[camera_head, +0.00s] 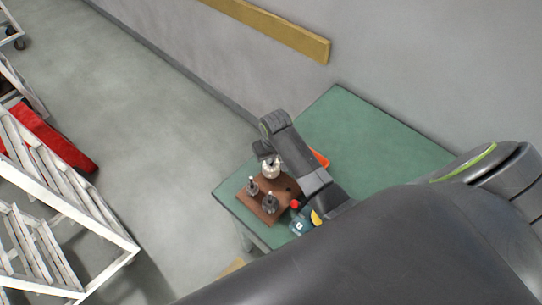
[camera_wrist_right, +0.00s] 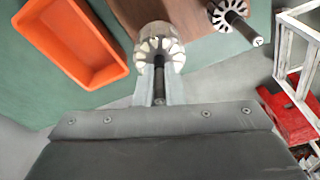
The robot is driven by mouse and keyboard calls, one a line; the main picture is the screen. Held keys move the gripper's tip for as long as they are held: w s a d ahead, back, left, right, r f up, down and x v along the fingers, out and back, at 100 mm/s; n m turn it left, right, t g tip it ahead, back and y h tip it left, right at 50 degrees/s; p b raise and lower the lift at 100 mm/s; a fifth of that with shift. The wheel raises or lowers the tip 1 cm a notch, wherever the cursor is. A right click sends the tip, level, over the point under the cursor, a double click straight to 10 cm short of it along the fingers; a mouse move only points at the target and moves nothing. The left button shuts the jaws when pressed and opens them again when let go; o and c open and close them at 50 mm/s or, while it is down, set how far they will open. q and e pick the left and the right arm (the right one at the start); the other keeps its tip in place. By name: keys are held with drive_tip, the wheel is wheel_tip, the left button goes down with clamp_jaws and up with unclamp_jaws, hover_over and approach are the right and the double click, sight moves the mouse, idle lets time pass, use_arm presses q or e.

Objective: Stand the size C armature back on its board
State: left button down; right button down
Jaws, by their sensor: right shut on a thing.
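My right gripper (camera_head: 268,157) is shut on a pale slotted armature (camera_head: 271,170), at the far corner of the brown board (camera_head: 283,208). In the right wrist view the two fingers (camera_wrist_right: 159,88) grip its dark shaft, and the armature's white-and-steel core (camera_wrist_right: 159,46) is just beyond the fingertips. The board (camera_wrist_right: 190,14) is behind it. I cannot tell whether the armature touches the board. Two smaller, darker armatures, one at the left (camera_head: 252,187) and one nearer (camera_head: 270,203), stand on the board. My left gripper is not in view.
The board lies on a green table (camera_head: 365,135). An orange tray (camera_wrist_right: 72,40) is beside the board, partly hidden by my arm in the head view. A teal bottle (camera_head: 299,226) stands near the board's front. White steps (camera_head: 60,190) and a red object (camera_head: 48,140) are left.

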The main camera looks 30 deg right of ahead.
drive_tip(key=shift+f+b, duration=0.3)
drive_tip(key=shift+f, duration=0.4)
drive_tip(key=c, duration=1.5)
unclamp_jaws()
drive_tip(key=shift+o, duration=0.2)
drive_tip(key=shift+r+p, duration=0.9)
drive_tip(key=shift+r, duration=1.35)
